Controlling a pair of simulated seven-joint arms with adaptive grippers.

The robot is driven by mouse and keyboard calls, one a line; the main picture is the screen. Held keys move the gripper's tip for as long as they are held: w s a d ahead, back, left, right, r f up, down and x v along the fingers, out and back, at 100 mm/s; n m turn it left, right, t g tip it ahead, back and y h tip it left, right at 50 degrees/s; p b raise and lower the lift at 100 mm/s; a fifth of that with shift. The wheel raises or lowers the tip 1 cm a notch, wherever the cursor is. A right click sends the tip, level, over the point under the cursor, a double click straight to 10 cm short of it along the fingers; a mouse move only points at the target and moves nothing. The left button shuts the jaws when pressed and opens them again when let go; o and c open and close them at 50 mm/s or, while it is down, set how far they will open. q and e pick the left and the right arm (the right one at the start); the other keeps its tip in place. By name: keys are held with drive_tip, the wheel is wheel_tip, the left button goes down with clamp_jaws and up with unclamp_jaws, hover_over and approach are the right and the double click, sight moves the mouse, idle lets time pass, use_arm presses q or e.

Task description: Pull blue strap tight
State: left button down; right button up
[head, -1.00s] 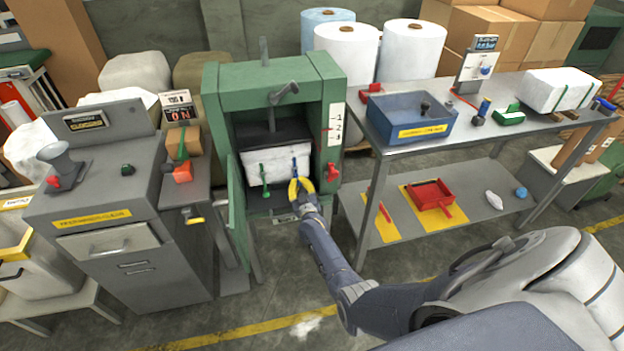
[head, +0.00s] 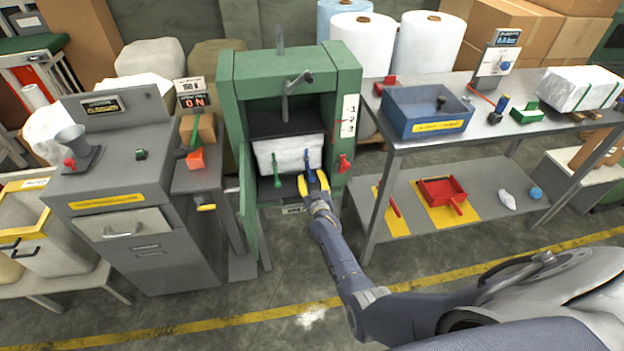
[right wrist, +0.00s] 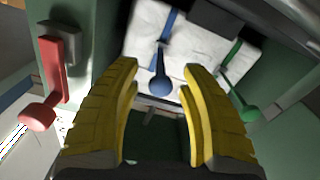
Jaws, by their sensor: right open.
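The blue strap (head: 308,160) runs down the front of a white bale (head: 285,158) inside the green press (head: 229,90). Its blue rounded end (right wrist: 160,84) hangs between my fingers in the right wrist view. My right gripper (head: 313,180) is open, its yellow fingers (right wrist: 158,100) on either side of the blue end with gaps showing. A green strap (head: 275,168) hangs on the bale to the left; in the right wrist view the green strap (right wrist: 238,90) is to the right. My left gripper is not in view.
A red lever (head: 345,162) sits on the press's right post, close to my right gripper. The press's open green door (head: 249,205) stands at the left. A workbench (head: 480,133) with a blue bin (head: 425,110) stands to the right.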

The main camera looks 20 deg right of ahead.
drive_tip(key=shift+s+a+f, duration=0.1)
drive_tip(key=shift+s, duration=0.35)
drive_tip(key=v, duration=1.1)
idle(0.4)
drive_tip(key=s+a+f+g+y, duration=0.1)
drive_tip(key=s+a+f+g, duration=0.15)
drive_tip(key=f, duration=0.45)
drive_tip(key=s+a+f+g+y, duration=0.2)
drive_tip(key=a+f, duration=0.1)
drive_tip(key=f, duration=0.5)
drive_tip(key=s+a+f+g+y, duration=0.1)
drive_tip(key=s+a+f+g, duration=0.25)
drive_tip(key=s+f, duration=1.1)
drive_tip(key=s+d+f+n+g, duration=0.1)
drive_tip(key=s+f, duration=0.4)
drive_tip(key=s, duration=0.8)
drive_tip(key=s+d+f+n+g, duration=0.1)
drive_tip(key=s+f+g, duration=0.3)
drive_tip(key=s, duration=0.9)
drive_tip(key=s+d+f+n+g, duration=0.1)
drive_tip(key=s+d+f+g, duration=0.2)
drive_tip(key=s, duration=1.1)
wheel_tip(320, 180, down, 3)
drive_tip(key=shift+d+f, duration=0.15)
drive_tip(key=shift+f, duration=0.05)
